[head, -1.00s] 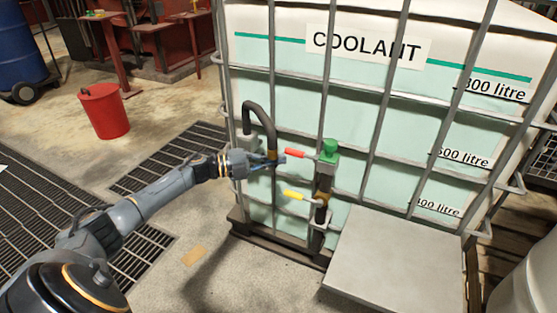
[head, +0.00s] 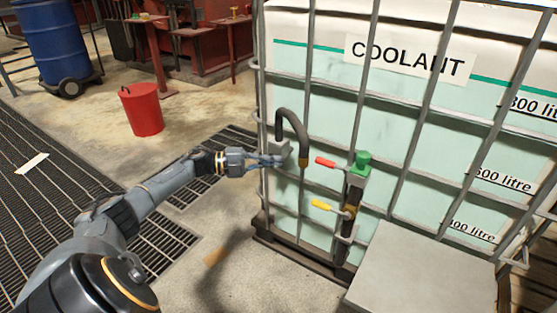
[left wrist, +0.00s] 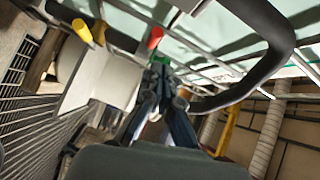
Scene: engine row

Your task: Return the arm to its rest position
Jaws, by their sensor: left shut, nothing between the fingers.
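My left arm comes in from the left in the head view. My left gripper (head: 280,160) is shut and empty, a little to the left of the dark curved hose (head: 294,122) on the coolant tank (head: 405,150). The valve's red handle (head: 325,162) and yellow handle (head: 322,204) are to the right of the fingertips, with the green cap (head: 362,160) beyond them. In the left wrist view the closed fingers (left wrist: 165,85) point up the picture, the hose (left wrist: 270,50) arches on the right, and the red handle (left wrist: 155,38) shows above them. My right gripper is not seen.
A grey flat-topped block (head: 425,270) stands in front of the tank at the lower right. A red bucket (head: 141,110) and a blue drum (head: 58,40) stand at the back left. Floor gratings (head: 60,185) lie left of the arm. Open concrete floor is below the gripper.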

